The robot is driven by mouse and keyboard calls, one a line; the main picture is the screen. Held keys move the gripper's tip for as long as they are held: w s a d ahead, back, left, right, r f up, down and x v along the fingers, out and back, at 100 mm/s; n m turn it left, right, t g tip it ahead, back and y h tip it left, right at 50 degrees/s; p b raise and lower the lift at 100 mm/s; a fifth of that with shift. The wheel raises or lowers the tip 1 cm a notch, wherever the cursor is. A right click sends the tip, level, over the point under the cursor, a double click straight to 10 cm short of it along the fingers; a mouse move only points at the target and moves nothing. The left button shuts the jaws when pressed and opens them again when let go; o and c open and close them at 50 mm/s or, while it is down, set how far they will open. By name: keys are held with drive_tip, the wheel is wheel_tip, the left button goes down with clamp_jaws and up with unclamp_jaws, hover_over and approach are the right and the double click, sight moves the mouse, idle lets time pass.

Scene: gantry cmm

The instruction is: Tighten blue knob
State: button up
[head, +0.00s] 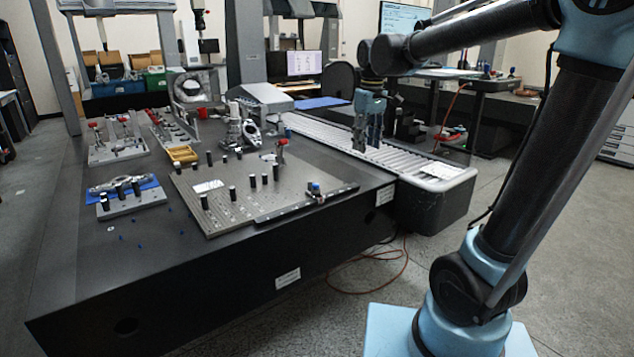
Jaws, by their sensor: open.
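A small blue knob (315,187) sits on a dark clamp at the front right corner of a grey perforated fixture plate (235,215), on the dark table. The knob looks upright; how tight it is cannot be seen. My gripper (367,148) is open and points down, with nothing visible between its fingers. In the picture it is above and to the right of the knob, over the grey roller strip beside the table, apart from the knob.
Several black posts (253,181) and a red-topped clamp (282,150) stand on the plate. A yellow tray (182,154) and other fixtures sit farther left. The roller strip (420,170) runs along the table's right side. The table's front (110,265) is mostly clear.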

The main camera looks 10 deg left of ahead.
drive_tip(key=w+a+r+n, duration=0.1)
drive_tip(key=w+a+n, duration=0.2)
drive_tip(key=a, duration=1.4)
approach(316, 184)
drive_tip(key=shift+g, duration=0.3)
drive_tip(key=f, duration=0.8)
drive_tip(key=shift+w+a+f, duration=0.1)
drive_tip(key=shift+w+a, duration=0.1)
drive_tip(key=shift+w, duration=0.05)
